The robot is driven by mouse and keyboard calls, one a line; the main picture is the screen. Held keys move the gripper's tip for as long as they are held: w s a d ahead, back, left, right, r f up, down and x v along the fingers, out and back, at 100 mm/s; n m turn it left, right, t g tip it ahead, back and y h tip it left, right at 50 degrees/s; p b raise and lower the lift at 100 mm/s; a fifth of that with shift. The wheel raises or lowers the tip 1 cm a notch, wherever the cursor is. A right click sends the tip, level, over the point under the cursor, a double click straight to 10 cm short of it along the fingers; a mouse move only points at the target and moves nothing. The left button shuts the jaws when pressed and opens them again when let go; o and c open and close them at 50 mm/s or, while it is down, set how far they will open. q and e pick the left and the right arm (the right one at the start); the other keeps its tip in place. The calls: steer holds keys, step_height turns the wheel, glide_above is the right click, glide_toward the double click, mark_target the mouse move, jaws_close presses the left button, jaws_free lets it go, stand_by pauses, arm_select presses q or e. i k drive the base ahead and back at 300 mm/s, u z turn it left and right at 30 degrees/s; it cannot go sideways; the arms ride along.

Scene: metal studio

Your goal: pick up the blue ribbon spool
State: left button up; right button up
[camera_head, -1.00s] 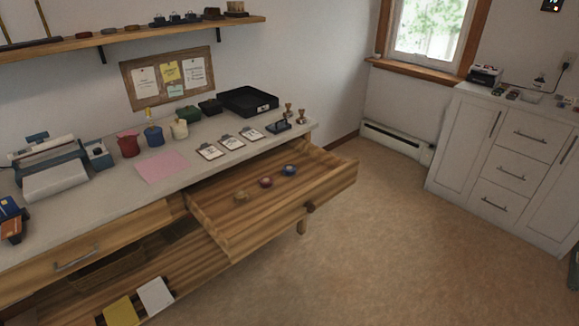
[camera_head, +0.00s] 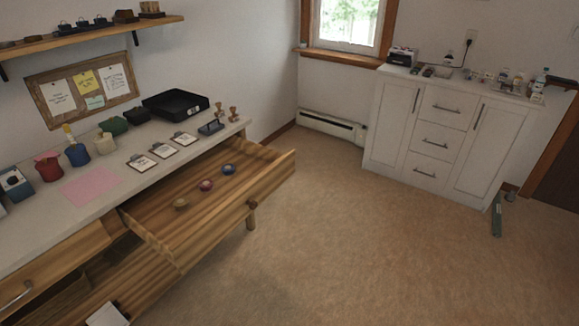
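The blue ribbon spool (camera_head: 228,169) lies in the open upper wooden drawer (camera_head: 157,221), toward its far right end. A dark red spool (camera_head: 206,185) and a tan spool (camera_head: 181,203) lie in a row with it, nearer and to the left. The three spools are apart from each other. Neither of my grippers is in view.
The drawer juts out from a long workbench (camera_head: 130,179) along the left wall. A lower drawer with a white item (camera_head: 106,315) is also open. The carpet floor (camera_head: 330,235) is clear up to a white cabinet (camera_head: 401,120).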

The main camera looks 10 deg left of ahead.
mark_target(227, 169)
steer(key=z, duration=0.35)
steer(key=i, duration=2.05)
steer(key=u, duration=2.25)
